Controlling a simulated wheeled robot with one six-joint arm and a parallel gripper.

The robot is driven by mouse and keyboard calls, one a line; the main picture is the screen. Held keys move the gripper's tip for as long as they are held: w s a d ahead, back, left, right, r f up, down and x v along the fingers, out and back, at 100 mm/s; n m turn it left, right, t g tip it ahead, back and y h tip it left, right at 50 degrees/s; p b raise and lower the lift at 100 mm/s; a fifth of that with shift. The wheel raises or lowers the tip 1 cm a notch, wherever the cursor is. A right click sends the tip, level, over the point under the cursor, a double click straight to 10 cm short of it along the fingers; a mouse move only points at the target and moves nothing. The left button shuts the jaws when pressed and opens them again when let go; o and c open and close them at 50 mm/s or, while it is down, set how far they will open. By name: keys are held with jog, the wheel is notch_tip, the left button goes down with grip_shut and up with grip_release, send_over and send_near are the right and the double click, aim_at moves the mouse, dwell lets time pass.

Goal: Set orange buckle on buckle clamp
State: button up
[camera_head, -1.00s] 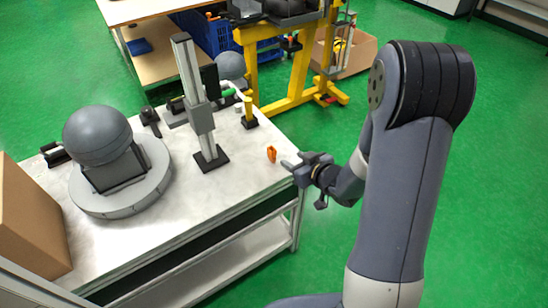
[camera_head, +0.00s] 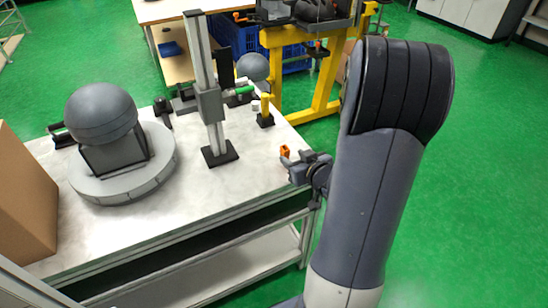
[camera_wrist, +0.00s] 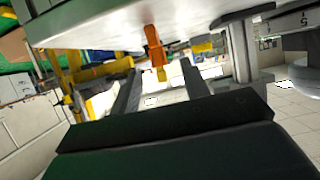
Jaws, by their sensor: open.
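The orange buckle (camera_head: 285,151) stands on the grey bench top near its right edge. My gripper (camera_head: 289,161) is at that edge, low over the bench, right next to the buckle in the head view. In the wrist view the picture is turned over, and the buckle (camera_wrist: 153,48) shows ahead, between the lines of the two open fingers (camera_wrist: 160,74). The fingers hold nothing; whether they touch the buckle cannot be told. I cannot surely tell which fixture is the buckle clamp; a green-handled device (camera_head: 240,91) lies at the back of the bench.
A grey column on a black base (camera_head: 221,156) stands left of the buckle. A grey ball sits on a round plinth (camera_head: 112,188) at left, beside a cardboard box (camera_head: 22,200). The bench front middle is clear.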

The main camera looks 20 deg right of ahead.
aim_at(287, 152)
jog(key=x, duration=0.9)
jog(key=shift+d+b, duration=0.1)
jog(key=shift+b, duration=0.3)
jog(key=shift+s, duration=0.1)
jog(key=shift+c, duration=0.4)
grip_shut()
